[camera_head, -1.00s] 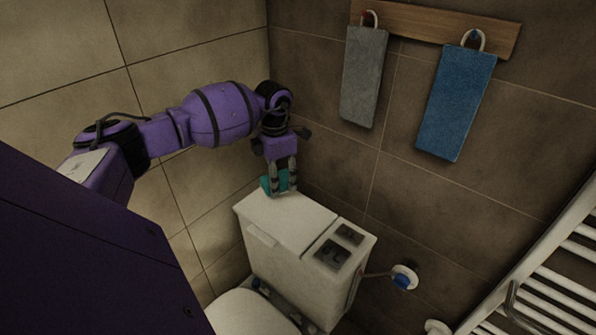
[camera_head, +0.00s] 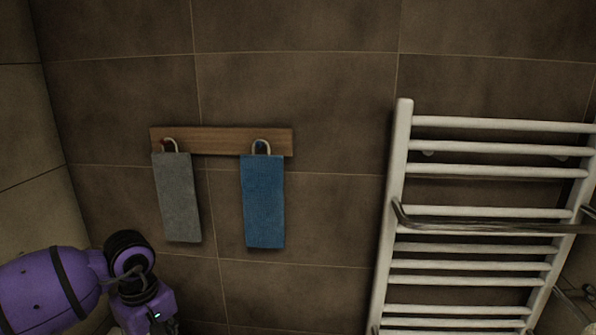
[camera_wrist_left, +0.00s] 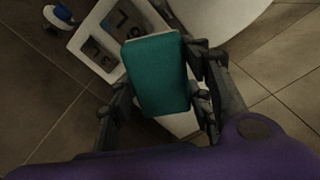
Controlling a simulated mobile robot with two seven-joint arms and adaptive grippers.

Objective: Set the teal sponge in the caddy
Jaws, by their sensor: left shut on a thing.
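The teal sponge (camera_wrist_left: 158,75) is held between the fingers of my left gripper (camera_wrist_left: 162,82) in the left wrist view. The fingers and the sponge are outside that picture. My right gripper is in neither view.
A grey towel (camera_head: 178,198) and a blue towel (camera_head: 263,202) hang from a wooden rack (camera_head: 220,140). A white towel radiator (camera_head: 402,170) is at right.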

